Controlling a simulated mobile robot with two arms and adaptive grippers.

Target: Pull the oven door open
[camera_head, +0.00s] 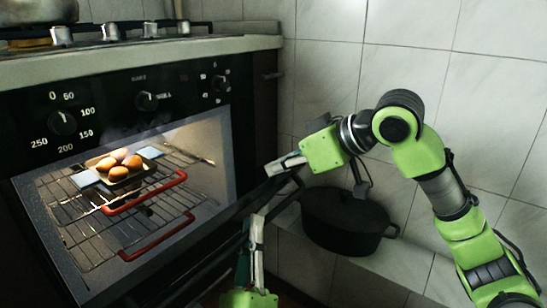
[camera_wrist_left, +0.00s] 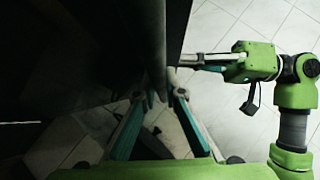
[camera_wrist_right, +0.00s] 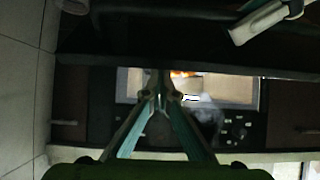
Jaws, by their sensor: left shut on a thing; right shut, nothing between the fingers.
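The black oven (camera_head: 62,123) stands at the left with its lit inside in view. Its dark door (camera_head: 205,262) is tilted down and outward, away from the opening; how far is hard to judge. My left gripper (camera_head: 257,222) is shut on the door's dark handle (camera_wrist_left: 153,45), which runs between its fingers in the left wrist view. My right gripper (camera_head: 285,164) is shut and empty, close to the far end of the handle. In the right wrist view, my right fingers (camera_wrist_right: 160,90) meet in front of a dark bar, with the lit oven beyond.
Wire racks with red front bars (camera_head: 150,190) and a tray of several brown rolls (camera_head: 118,170) are inside the oven. A black pot (camera_head: 342,222) sits on a tiled ledge to the right, below my right arm. Tiled walls close off the back and right.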

